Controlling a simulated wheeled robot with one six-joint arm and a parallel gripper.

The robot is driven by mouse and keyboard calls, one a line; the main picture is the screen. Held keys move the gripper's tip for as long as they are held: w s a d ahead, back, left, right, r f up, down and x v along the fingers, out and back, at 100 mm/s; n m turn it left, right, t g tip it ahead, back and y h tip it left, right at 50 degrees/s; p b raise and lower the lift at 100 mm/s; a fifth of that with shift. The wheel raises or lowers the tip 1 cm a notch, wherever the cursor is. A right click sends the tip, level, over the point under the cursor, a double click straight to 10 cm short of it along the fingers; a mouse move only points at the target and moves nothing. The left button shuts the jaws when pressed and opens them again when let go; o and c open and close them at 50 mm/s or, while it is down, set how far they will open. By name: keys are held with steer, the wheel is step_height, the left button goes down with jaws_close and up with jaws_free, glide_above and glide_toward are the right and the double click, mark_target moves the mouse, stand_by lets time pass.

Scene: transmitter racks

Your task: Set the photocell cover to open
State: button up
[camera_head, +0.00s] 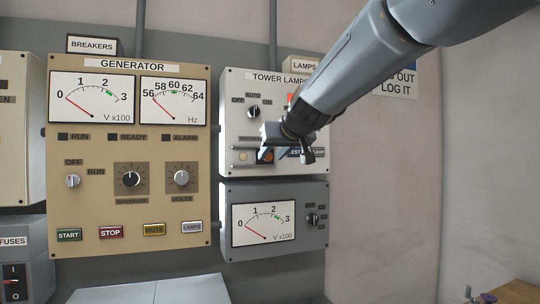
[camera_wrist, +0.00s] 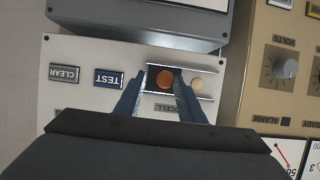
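The photocell cover (camera_wrist: 153,85) looks like a dark slide with a round orange knob (camera_wrist: 166,78), set between two pale rails on the tower lamps panel. A pale round disc (camera_wrist: 197,84) shows uncovered beside it in the wrist view. The partly hidden label (camera_wrist: 178,107) ends in "CELL". My gripper (camera_wrist: 159,76) is open, with one finger on each side of the knob. The right finger looks close to the knob, with a gap on the left; contact cannot be told. In the head view my gripper (camera_head: 285,156) is at the panel's lower part, hiding some of it.
The wrist view is upside down, with TEST (camera_wrist: 108,78) and CLEAR (camera_wrist: 65,74) buttons left of the slide. The tower lamps panel (camera_head: 233,127) has a meter box (camera_head: 222,225) below and the generator panel (camera_head: 90,190) to its left.

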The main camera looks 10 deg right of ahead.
steer(key=shift+a, duration=0.1)
steer(key=shift+s, duration=0.15)
steer(key=b+v, duration=0.1)
steer(key=v, duration=0.6)
steer(key=shift+s+b, duration=0.25)
steer(key=shift+b, duration=0.05)
steer(key=shift+r, duration=0.1)
steer(key=s+d+f+m+g+h, duration=0.1)
steer(key=s+f+g, duration=0.25)
steer(key=f, duration=1.15)
steer(key=s+f+g, duration=0.3)
steer(key=s+f, duration=0.1)
steer(key=f, duration=1.2)
steer(key=s+d+f+g+h, duration=0.1)
steer(key=s+f+g, duration=0.5)
steer(key=s+f, duration=1.3)
steer(key=shift+s+d+f+m+g, duration=0.4)
steer(key=shift+s+d, duration=0.15)
steer(key=shift+s, duration=0.35)
